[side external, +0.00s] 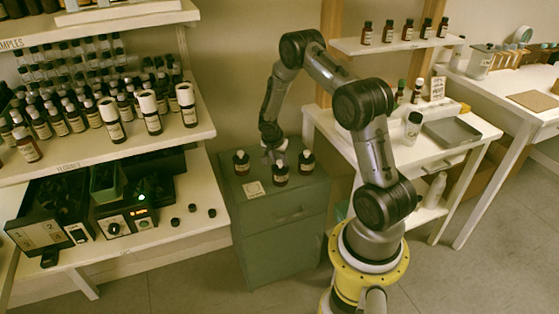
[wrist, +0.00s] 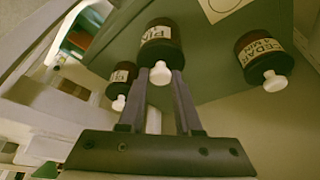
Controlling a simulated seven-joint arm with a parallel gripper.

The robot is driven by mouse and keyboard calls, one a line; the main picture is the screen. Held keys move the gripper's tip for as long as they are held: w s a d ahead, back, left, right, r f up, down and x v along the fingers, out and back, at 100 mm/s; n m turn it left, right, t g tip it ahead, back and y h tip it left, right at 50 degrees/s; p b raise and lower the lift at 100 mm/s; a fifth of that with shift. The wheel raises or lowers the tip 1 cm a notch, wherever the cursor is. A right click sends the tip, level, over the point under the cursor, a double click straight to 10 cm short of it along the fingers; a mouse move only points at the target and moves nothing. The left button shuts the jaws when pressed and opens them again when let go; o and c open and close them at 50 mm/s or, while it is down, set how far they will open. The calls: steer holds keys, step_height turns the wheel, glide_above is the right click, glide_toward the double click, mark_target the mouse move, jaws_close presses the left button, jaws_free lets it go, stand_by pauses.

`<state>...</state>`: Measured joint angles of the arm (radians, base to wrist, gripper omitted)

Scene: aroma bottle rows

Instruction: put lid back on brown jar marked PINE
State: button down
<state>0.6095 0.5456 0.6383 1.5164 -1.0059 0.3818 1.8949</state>
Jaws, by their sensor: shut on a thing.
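Three brown jars stand on the green cabinet (side external: 290,205). The middle jar (side external: 280,174) is at my gripper (side external: 275,157); its label, partly cut off in the wrist view (wrist: 160,45), seems to begin "PIN". A white knobbed lid (wrist: 160,73) is between my fingertips (wrist: 161,76), at the middle jar's mouth. My gripper is shut on this lid. I cannot tell whether it is fully seated. The left jar (side external: 241,164) and the right jar (side external: 306,163) both have white tops.
A pale card (side external: 254,189) lies on the cabinet in front of the jars. Shelves of bottles (side external: 70,115) stand left, above a device with a green light (side external: 127,222) and several small black caps. A white bench (side external: 430,150) stands right. The cabinet's front right top is clear.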

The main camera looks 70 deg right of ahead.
stand_by(0.4)
steer(key=shift+c, duration=0.2)
jaws_free()
stand_by(0.3)
steer(key=shift+r, duration=3.45)
jaws_close()
